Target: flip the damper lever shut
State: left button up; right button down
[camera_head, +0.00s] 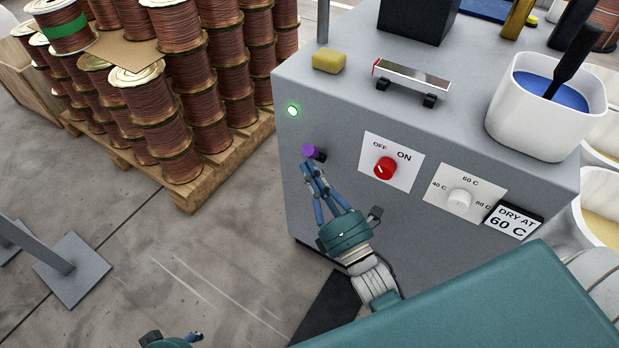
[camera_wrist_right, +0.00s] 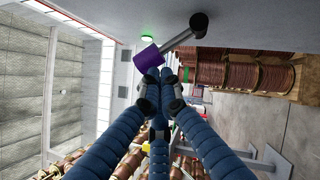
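The damper lever shows as a purple grip (camera_head: 308,150) on the front of the grey cabinet, near its left edge. In the right wrist view its purple grip (camera_wrist_right: 147,57) sits at the end of a metal rod that runs to a dark pivot (camera_wrist_right: 198,25). My right gripper (camera_head: 309,170) is just below the purple grip in the head view. In the right wrist view its fingers (camera_wrist_right: 158,76) are drawn together at the tips, right at the grip; contact is unclear. Nothing shows between them. Only a bit of my left gripper (camera_head: 170,341) shows at the bottom edge.
The grey cabinet (camera_head: 300,212) has a green light (camera_head: 293,111), a red switch (camera_head: 384,168) and a white dial (camera_head: 459,198) on its front. A yellow sponge (camera_head: 329,61) and white tub (camera_head: 540,118) stand on top. A pallet (camera_head: 195,188) of copper spools is left.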

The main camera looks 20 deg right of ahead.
pick_arm(q)
notch_tip(320, 180, down, 11)
jog(key=s+p, duration=0.2)
jog(key=shift+s+r+g+p, duration=0.2)
jog(key=shift+s+g+p, duration=0.1)
jog(key=shift+s, duration=0.1)
pick_arm(e)
jog(key=shift+w+d+r, duration=0.2)
jog(key=shift+d+r, duration=0.05)
jog(key=shift+r, duration=0.2)
jog(key=shift+w+d+r, duration=0.15)
jog(key=shift+d+r, duration=0.05)
jog(key=shift+r, duration=0.25)
pick_arm(q)
jog(key=shift+a, duration=0.15)
